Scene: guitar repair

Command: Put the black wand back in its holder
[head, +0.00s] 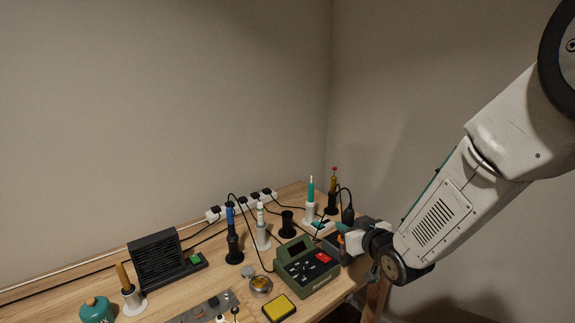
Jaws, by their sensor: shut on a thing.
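The black wand (348,214) shows at the right side of the bench, upright, with its dark cable arching up and to the left from its top. My gripper (346,235) is around its lower part and shut on it; the jaws and the wand's lower end are largely hidden by the dark gripper body. An empty black cup-shaped holder (287,224) stands upright to the left of the gripper, behind the green station.
A green station (307,270) stands in front of the holder. Stands with a white wand (262,226), a blue wand (231,235), a teal wand (310,190) and an amber one (333,186) flank the holder. A tin (260,286) and yellow sponge (279,308) lie in front.

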